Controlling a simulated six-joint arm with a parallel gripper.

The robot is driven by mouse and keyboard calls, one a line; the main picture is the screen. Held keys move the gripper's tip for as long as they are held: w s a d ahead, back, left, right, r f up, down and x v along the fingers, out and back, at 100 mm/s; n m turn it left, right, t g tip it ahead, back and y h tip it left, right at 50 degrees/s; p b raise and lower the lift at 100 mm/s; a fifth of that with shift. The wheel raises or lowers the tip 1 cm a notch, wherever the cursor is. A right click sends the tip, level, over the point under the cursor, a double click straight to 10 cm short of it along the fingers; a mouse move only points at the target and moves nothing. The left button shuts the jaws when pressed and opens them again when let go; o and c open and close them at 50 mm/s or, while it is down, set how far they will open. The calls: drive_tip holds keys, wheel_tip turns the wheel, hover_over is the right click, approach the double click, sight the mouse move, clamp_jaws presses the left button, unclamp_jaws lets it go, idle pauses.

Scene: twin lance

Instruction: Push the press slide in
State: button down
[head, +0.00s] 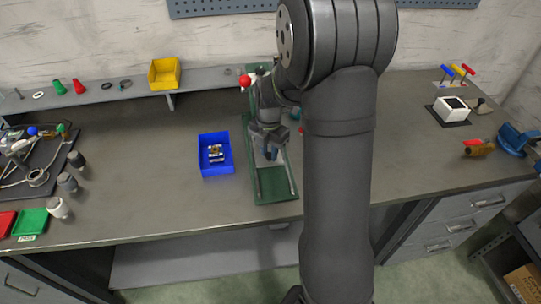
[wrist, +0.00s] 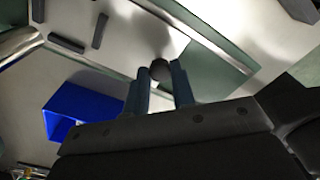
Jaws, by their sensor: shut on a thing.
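The press fixture has a long green base (head: 272,191) that runs toward the table's front edge. In the wrist view a bright metal plate (wrist: 205,45), which looks like the press slide, lies along the green base (wrist: 228,62). A dark round knob (wrist: 158,68) stands by the plate. My gripper (wrist: 160,80) is shut on this knob, with one blue-grey finger on each side. In the head view my gripper (head: 271,154) is low over the green base. My arm hides much of the press there, and the knob cannot be made out.
A blue bin (head: 216,165) with metal parts in it stands just left of the press; it also shows in the wrist view (wrist: 75,105). A red ball knob (head: 245,80) is at the back of the press. A yellow bin (head: 164,74) sits on the rear shelf. The table front-left of the blue bin is clear.

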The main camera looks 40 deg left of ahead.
drive_tip(key=shift+w+a+r, duration=0.1)
drive_tip(key=shift+w+a, duration=0.1)
drive_tip(key=c, duration=1.3)
unclamp_jaws()
drive_tip(key=shift+c, duration=0.2)
drive_tip(key=shift+o, duration=0.7)
wheel_tip(320, 180, up, 17)
drive_tip(key=shift+r, duration=0.2)
drive_tip(key=shift+f, duration=0.15)
wheel_tip(320, 180, down, 17)
drive_tip(key=shift+s+d+f, duration=0.1)
drive_tip(key=shift+f, duration=0.05)
